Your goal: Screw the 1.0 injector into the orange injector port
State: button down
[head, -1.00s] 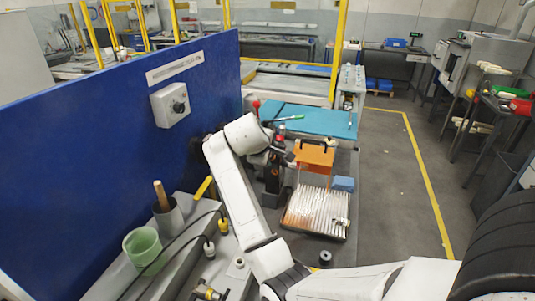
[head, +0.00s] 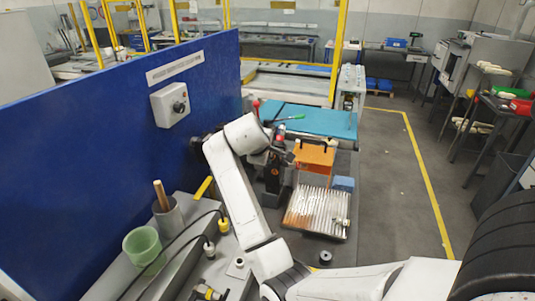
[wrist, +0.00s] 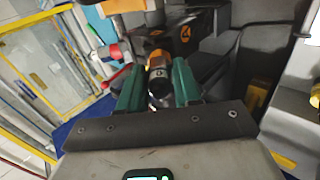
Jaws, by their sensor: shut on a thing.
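In the wrist view, my gripper (wrist: 158,82) has its two green fingers closed on the sides of a small dark metallic cylinder, which looks like the injector (wrist: 160,92). An orange ring (wrist: 158,59), apparently the orange injector port, lies straight beyond the cylinder, in line with it. They look close together, but I cannot tell whether they touch or whether the thread is engaged. In the head view, my gripper (head: 277,147) is at the end of the white arm beside a dark upright fixture, and the injector and port are too small or hidden there.
A ribbed metal tray (head: 317,211) and an orange box (head: 314,158) stand right of the gripper. A blue panel (head: 120,150) rises at the left, with a green cup (head: 142,246) on the bench before it. A dark block with an orange mark (wrist: 183,33) is beyond the fingers.

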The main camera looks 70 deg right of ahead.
jog(key=m+b, duration=0.2)
jog(key=m, duration=0.4)
jog(key=shift+f, duration=0.1)
jog(key=m+b, duration=0.2)
jog(key=m, duration=0.2)
jog(key=shift+m, duration=0.4)
jog(key=shift+m+b, duration=0.3)
jog(key=shift+m, duration=0.3)
jog(key=shift+f+m+b, duration=0.1)
jog(key=shift+m+b, duration=0.45)
jog(key=shift+m, duration=0.05)
jog(key=m+b, duration=0.2)
jog(key=m, duration=0.2)
jog(key=shift+m+b, duration=0.35)
jog(key=shift+m, duration=0.05)
jog(key=m+b, duration=0.3)
jog(key=m, duration=0.1)
jog(key=shift+d+m, duration=0.1)
jog(key=shift+m, duration=0.3)
jog(key=shift+s+m, duration=0.1)
jog(key=shift+m, duration=0.5)
jog(key=shift+b, duration=0.4)
